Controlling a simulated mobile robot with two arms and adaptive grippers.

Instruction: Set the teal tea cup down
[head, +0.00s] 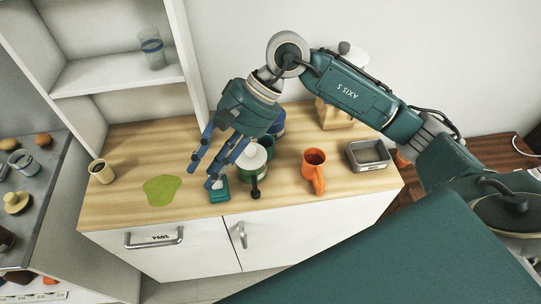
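A small teal object (218,192), which may be the teal tea cup, is near the front edge of the wooden counter (125,207). Its shape is partly hidden by my gripper, so I cannot tell whether it is upright. My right gripper (201,177) reaches down over the counter with its two blue fingers apart. The right-hand fingertip is close to the teal object; I cannot tell whether they touch. Nothing shows clearly between the fingers. My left gripper is not in view.
A green pot with a pale lid (254,158) stands right of the gripper.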

